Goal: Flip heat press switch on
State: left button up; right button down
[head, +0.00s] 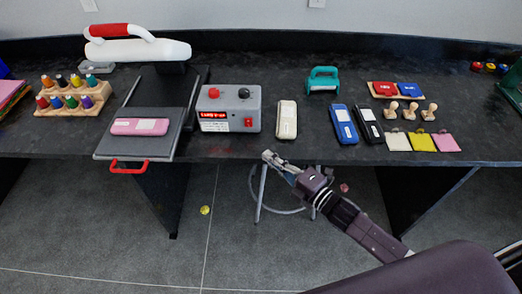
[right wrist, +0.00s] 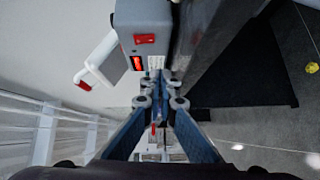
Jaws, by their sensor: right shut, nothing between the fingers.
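The heat press (head: 140,50) stands at the left of the black table, with a white upper arm, a red handle and a dark lower plate. Its grey control box (head: 229,125) has a lit red display, a red and a black knob, and a red switch (head: 248,122) at the lower right of its front. The right wrist view shows the box (right wrist: 144,14) and the red switch (right wrist: 145,39) beyond the fingertips. My right gripper (head: 268,155) is shut and empty, in front of the table edge, below and right of the switch, apart from it. My left gripper is out of view.
A pink case (head: 139,126) lies on the press plate. A beige case (head: 286,120) lies right of the box, with blue (head: 343,123) and black (head: 369,125) cases further right. Stamps and a bottle rack (head: 73,100) are also on the table. A stool stands underneath.

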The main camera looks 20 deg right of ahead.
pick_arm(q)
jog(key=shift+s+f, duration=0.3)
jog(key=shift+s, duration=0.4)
pick_arm(e)
jog(key=v, duration=0.2)
jog(key=shift+s+d+f, duration=0.1)
jog(key=shift+s+f, duration=0.05)
jog(key=shift+s, duration=0.2)
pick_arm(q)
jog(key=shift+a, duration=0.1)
